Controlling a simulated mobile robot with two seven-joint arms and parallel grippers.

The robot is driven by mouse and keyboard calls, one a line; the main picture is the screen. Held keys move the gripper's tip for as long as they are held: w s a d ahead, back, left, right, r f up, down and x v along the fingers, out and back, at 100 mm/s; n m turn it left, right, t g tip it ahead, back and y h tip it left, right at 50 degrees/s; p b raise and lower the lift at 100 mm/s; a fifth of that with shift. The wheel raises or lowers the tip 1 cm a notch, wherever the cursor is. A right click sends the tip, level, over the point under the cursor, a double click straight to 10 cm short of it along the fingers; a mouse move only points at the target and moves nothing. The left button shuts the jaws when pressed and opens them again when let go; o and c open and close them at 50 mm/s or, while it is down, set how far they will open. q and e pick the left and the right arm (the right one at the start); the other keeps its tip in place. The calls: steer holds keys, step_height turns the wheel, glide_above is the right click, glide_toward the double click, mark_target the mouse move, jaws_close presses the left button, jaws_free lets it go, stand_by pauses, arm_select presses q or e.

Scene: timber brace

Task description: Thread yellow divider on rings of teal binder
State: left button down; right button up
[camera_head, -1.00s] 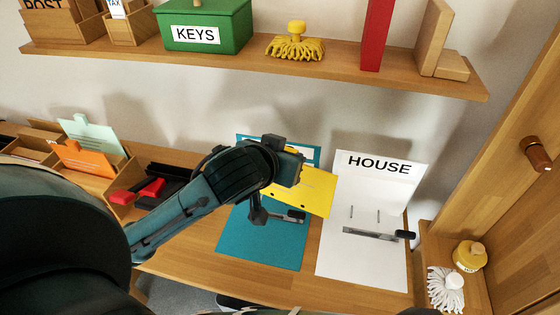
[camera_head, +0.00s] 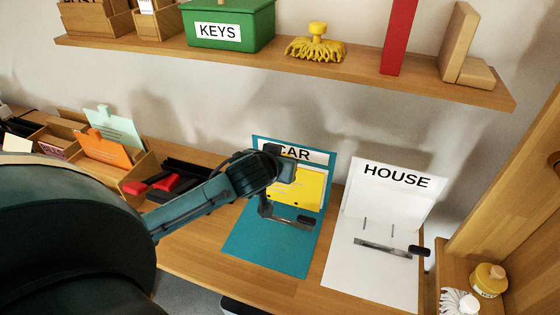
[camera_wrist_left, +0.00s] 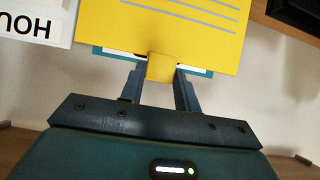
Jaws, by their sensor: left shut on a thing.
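The teal binder (camera_head: 262,248) lies open on the desk, its upper cover leaning up with a CAR label. Its metal ring strip (camera_head: 290,217) is partly hidden by my arm; I cannot make out its rings clearly. The yellow divider (camera_head: 308,186) stands before the upper cover, its lower edge just above the ring strip. I cannot tell whether its holes touch the rings. My left gripper (camera_head: 284,160) is shut on the divider's tab at the top. The left wrist view shows the tab between the fingers (camera_wrist_left: 162,72). My right gripper is not in view.
A white HOUSE binder (camera_head: 360,272) lies open close to the right. A wooden sorter (camera_head: 134,172) with orange (camera_head: 104,150) and mint (camera_head: 112,125) dividers stands left. A shelf (camera_head: 350,75) with a green KEYS box (camera_head: 232,35) runs above. A wooden door is at the right.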

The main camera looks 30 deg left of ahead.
arm_select(q)
steer(key=shift+f+b, duration=1.05)
steer(key=shift+f, duration=1.75)
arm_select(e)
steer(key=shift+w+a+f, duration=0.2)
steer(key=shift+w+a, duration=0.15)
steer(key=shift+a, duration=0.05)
arm_select(q)
steer(key=shift+f, duration=0.15)
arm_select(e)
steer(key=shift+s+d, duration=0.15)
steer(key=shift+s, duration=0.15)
arm_select(q)
steer(key=shift+p, duration=0.3)
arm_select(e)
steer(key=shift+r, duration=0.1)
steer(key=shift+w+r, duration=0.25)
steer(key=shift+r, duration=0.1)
